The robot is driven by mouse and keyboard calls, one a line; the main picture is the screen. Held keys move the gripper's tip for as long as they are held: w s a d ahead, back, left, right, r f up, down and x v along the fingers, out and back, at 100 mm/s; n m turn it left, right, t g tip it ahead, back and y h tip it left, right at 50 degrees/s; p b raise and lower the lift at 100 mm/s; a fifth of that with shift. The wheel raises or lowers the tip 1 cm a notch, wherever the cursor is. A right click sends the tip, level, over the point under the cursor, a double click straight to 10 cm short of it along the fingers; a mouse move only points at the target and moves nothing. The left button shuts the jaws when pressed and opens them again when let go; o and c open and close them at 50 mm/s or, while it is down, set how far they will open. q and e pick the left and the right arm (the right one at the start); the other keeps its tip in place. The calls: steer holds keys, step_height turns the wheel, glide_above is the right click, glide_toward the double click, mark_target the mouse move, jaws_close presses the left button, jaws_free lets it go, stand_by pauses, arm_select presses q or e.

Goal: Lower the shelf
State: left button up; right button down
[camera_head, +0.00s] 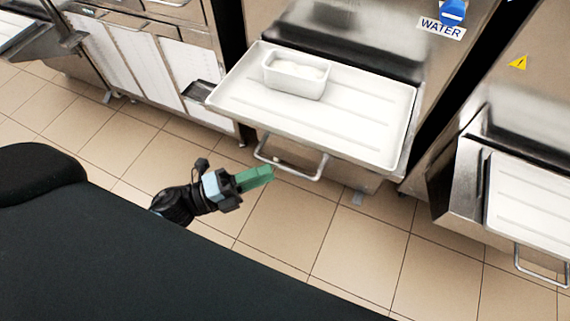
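The shelf (388,118) is a white, shallow tray surface with a metal edge, sticking out from the front of the middle freezer. It looks about level. A metal bar handle (300,174) hangs below its front edge. My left gripper (262,177), with green fingers, is in front of the shelf, its tips close to the left part of the handle. Whether the tips touch the handle is unclear. The fingers look close together, but any gap between them cannot be made out. My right gripper is out of view.
A white rectangular tub (295,82) with pale contents stands on the shelf's back left. Another freezer with a similar shelf (535,200) and handle is at right. Steel cabinets (130,55) stand at left. Bare tiled floor (345,250) lies in front.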

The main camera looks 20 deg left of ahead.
mark_target(284, 166)
arm_select(q)
steer(key=shift+x, duration=2.75)
steer(key=shift+c, duration=0.2)
jaws_close()
